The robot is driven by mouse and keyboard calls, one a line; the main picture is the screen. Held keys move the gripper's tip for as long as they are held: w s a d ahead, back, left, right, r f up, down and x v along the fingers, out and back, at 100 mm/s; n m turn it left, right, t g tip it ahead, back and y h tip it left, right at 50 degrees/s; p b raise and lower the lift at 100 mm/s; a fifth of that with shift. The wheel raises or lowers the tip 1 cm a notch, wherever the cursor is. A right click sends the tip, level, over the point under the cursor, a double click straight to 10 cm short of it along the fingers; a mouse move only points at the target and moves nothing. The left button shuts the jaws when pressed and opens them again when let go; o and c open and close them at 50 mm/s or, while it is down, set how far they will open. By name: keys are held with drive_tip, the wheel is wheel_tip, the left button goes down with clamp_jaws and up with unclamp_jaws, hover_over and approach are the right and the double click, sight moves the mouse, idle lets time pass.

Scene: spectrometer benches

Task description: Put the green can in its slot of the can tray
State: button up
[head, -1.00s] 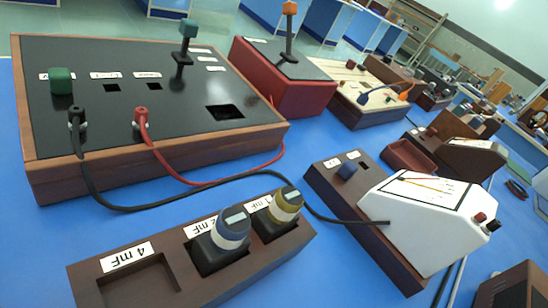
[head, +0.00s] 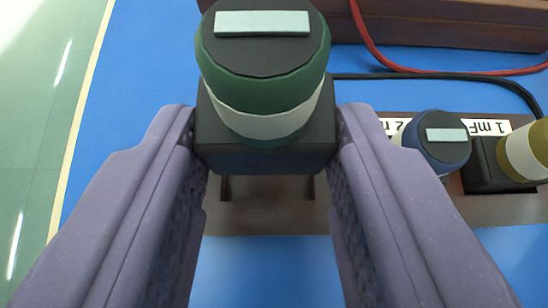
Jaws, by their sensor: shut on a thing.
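The green can (head: 262,70) has a black top with a pale label, a white band and a square black base. My gripper (head: 265,150) is shut on the black base, one purple finger on each side. The can is over the left end of the brown can tray (head: 430,208) and hides most of the slot there. Part of that slot's edge shows just below the base, between the fingers. How far the base is above the slot, I cannot tell. A blue can (head: 437,140) and a yellow can (head: 526,152) sit in the tray's other slots to the right.
A black cable (head: 430,76) and a red cable (head: 385,55) run behind the tray. The brown wooden side of a box (head: 440,25) stands at the back. The blue bench top (head: 120,110) is clear at the left, ending at a pale edge above the green floor.

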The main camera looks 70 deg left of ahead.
sight(255, 233)
drive_tip(key=shift+f+b, duration=1.4)
drive_tip(key=shift+f, duration=0.5)
drive_tip(key=shift+s+d+f, duration=0.25)
drive_tip(key=shift+s+f, duration=0.15)
drive_tip(key=shift+f, duration=0.1)
drive_tip(key=o, duration=1.1)
drive_tip(key=shift+d+r, duration=0.35)
drive_tip(key=shift+r, duration=0.05)
drive_tip(key=shift+o, duration=0.5)
drive_tip(key=p+v, duration=0.3)
drive_tip(key=v, duration=0.4)
drive_tip(key=shift+r, duration=0.4)
drive_tip(key=shift+w+a, duration=0.2)
